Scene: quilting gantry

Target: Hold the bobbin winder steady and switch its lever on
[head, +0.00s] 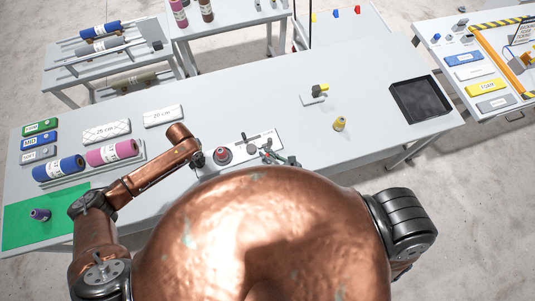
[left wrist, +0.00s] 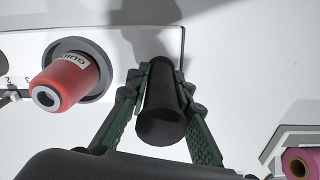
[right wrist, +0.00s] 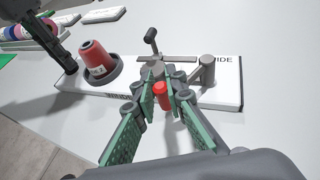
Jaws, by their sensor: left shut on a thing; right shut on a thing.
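The bobbin winder is a white plate (right wrist: 225,92) with a red thread cone (right wrist: 93,62) on a dark round base. The cone also shows in the head view (head: 222,154). My left gripper (left wrist: 160,85) is shut on a dark upright cylinder (left wrist: 160,125) at one end of the plate. In the head view this gripper (head: 198,160) is at the plate's left end. My right gripper (right wrist: 160,88) is shut on a red-tipped lever (right wrist: 161,91) near the plate's middle. A grey knobbed stick (right wrist: 152,36) stands behind it.
Blue and pink fabric rolls (head: 112,152) lie left of the winder. A yellow cone (head: 339,124) and a black tray (head: 420,99) are to the right.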

